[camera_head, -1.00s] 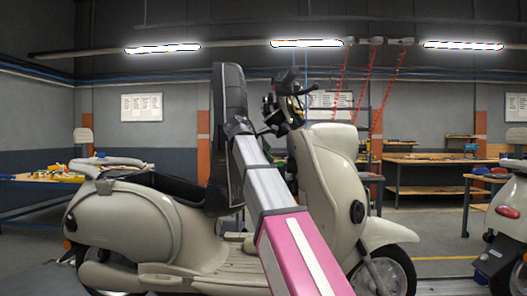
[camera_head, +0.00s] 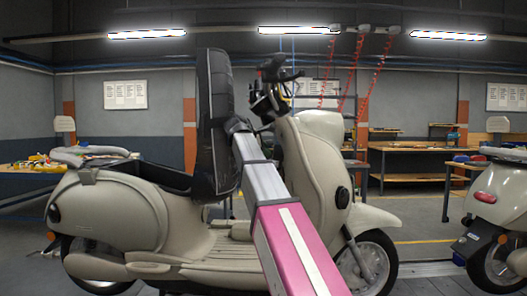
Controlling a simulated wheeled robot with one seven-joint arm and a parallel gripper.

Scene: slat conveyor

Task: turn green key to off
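A beige scooter (camera_head: 130,219) stands side-on across the view, its front towards the right. Its front shield (camera_head: 315,165) and dark handlebar area (camera_head: 272,75) are right of centre. The green key cannot be made out; the front shield and my arm may hide it. My pink and grey arm reaches up from the bottom centre, crossing in front of the scooter. Its far end merges with dark parts below the handlebar, so the gripper's fingers cannot be told apart.
The scooter's dark seat (camera_head: 214,130) stands upright, close to the upper part of my arm. A second beige scooter (camera_head: 500,197) stands at the right edge. Workbenches (camera_head: 405,150) line the back wall. Some floor is free between the two scooters.

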